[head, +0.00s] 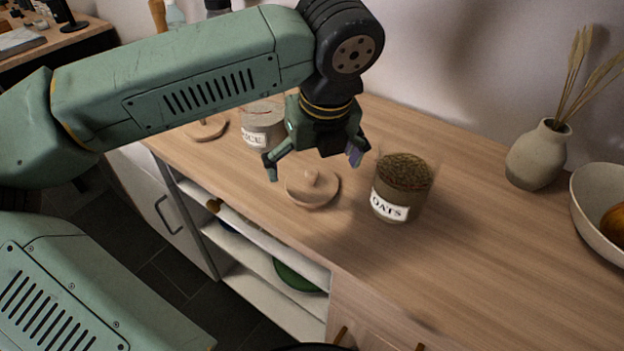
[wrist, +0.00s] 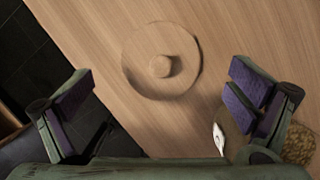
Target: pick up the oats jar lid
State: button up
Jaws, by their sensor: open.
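The oats jar lid (head: 312,188) is a round light-wood disc with a small knob, lying knob up on the wooden counter. It lies just left of the open oats jar (head: 403,187), whose label reads OATS. My gripper (head: 314,164) is open and empty, above the lid and apart from it in the head view. In the wrist view the lid (wrist: 161,61) shows whole, beyond the fingertips and between their lines. The oats jar (wrist: 299,143) is partly hidden behind the right finger there.
A second labelled jar (head: 263,127) stands behind my gripper, with another wooden lid (head: 206,128) to its left. A vase with dried stems (head: 538,155) and a white bowl (head: 598,212) stand at the right. The counter's front edge runs close to the oats lid.

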aim_at(312, 174)
jog(key=x, duration=0.3)
jog(key=shift+f, duration=0.15)
jog(key=shift+c, duration=0.2)
jog(key=c, duration=1.1)
jog(key=shift+s, duration=0.1)
jog(key=c, duration=0.4)
